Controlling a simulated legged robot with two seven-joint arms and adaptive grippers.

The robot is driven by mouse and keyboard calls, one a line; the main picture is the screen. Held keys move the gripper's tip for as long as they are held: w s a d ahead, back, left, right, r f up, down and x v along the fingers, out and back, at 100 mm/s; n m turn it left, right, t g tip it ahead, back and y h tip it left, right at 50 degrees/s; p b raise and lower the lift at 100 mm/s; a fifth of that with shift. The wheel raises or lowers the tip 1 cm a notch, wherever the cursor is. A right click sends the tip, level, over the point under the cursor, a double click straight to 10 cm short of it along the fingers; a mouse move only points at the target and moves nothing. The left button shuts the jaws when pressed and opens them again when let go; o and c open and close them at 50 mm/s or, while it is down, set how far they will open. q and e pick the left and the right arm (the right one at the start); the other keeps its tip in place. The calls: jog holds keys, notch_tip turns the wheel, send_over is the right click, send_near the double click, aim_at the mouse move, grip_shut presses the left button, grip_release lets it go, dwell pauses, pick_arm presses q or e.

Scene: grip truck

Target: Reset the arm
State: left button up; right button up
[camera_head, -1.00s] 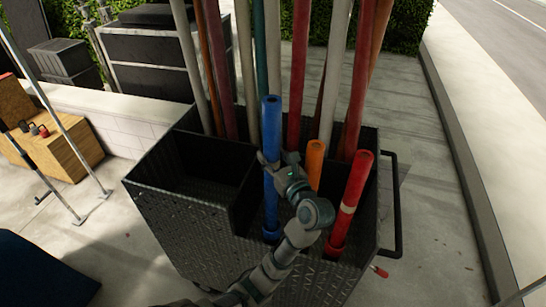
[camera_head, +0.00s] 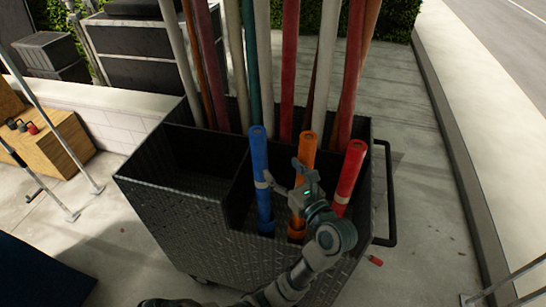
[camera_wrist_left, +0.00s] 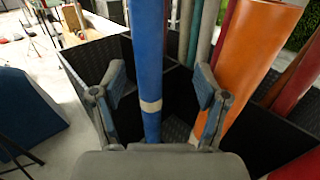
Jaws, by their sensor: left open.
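My left gripper (camera_head: 286,180) is in front of the tubes in the head view, with its arm coming up from the bottom. Its jaws are open. In the wrist view the two fingers of the left gripper (camera_wrist_left: 162,85) stand apart, with the blue tube (camera_wrist_left: 150,60) between them in the picture and a gap on each side. In the head view the blue tube (camera_head: 259,155) stands upright in the cart, left of the gripper. The orange tube (camera_head: 305,152) stands partly hidden behind the gripper. My right gripper is not in view.
The black cart (camera_head: 180,215) also holds a red tube (camera_head: 350,170) and several tall poles at its back. Its left compartment looks empty. A side handle (camera_head: 390,200) sticks out at right. A wooden crate (camera_head: 55,150) and metal stands are at left. Pavement at right is mostly clear.

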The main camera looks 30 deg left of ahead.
pick_arm(q)
jog(key=shift+v, duration=0.95)
jog(key=shift+a, duration=0.1)
